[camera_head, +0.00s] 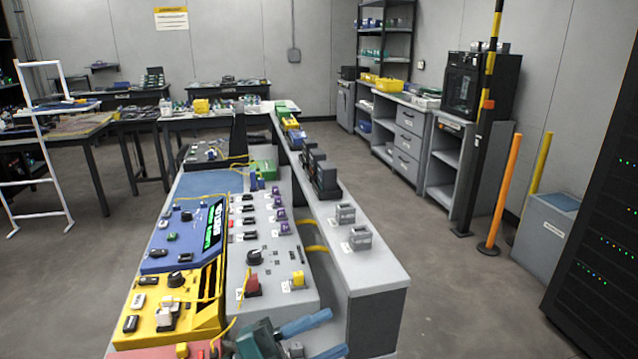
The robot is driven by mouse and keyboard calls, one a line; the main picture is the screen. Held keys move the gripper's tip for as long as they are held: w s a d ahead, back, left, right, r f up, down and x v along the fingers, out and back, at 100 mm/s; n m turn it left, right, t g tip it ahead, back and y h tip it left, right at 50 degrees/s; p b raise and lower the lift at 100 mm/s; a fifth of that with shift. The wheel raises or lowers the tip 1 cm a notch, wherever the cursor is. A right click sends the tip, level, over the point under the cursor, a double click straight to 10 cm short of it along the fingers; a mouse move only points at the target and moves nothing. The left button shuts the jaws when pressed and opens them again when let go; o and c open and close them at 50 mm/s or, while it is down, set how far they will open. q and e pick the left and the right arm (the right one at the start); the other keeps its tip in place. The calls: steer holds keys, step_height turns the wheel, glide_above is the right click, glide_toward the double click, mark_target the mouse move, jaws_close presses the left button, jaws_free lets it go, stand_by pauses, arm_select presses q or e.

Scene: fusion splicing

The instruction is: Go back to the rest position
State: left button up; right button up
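My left gripper (336,332) is at the bottom centre, low in the picture. It has a dark green body and two blue fingers pointing right. The fingers are spread apart with nothing seen between them. It is near the front end of the long bench (372,279), and part of it is cut off by the bottom edge. I cannot tell whether it touches anything. My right gripper is not in view.
A blue device (184,238), a yellow device (160,318) and a grey switch panel (262,262) fill the bench beside the gripper. A yellow cable (222,332) runs close by. Open floor (440,290) lies to the right, with an orange post (500,195) and a black rack (600,220).

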arm_select(q)
steer(key=w+a+f+n+t+y, duration=0.1)
steer(key=a+f+n+t+y, duration=0.4)
steer(key=n+t+y, duration=0.5)
steer(key=s+a+f+n+g+y, duration=0.2)
steer(key=s+a+f+n, duration=0.1)
steer(key=f, duration=0.3)
steer(key=s+a+f+n+g+y+p, duration=0.1)
steer(key=s+a+f+n+g+y, duration=0.1)
steer(key=s+f+n, duration=0.3)
steer(key=s+a+f+n+g+y+p, duration=0.1)
steer(key=s+a+f+n+g+y, duration=0.1)
steer(key=f, duration=0.4)
steer(key=s+a+n+y, duration=0.1)
steer(key=s+a+n, duration=0.1)
steer(key=shift+s+a+f+n, duration=0.25)
steer(key=shift+s+f+n, duration=0.05)
steer(key=shift+f+n, duration=0.1)
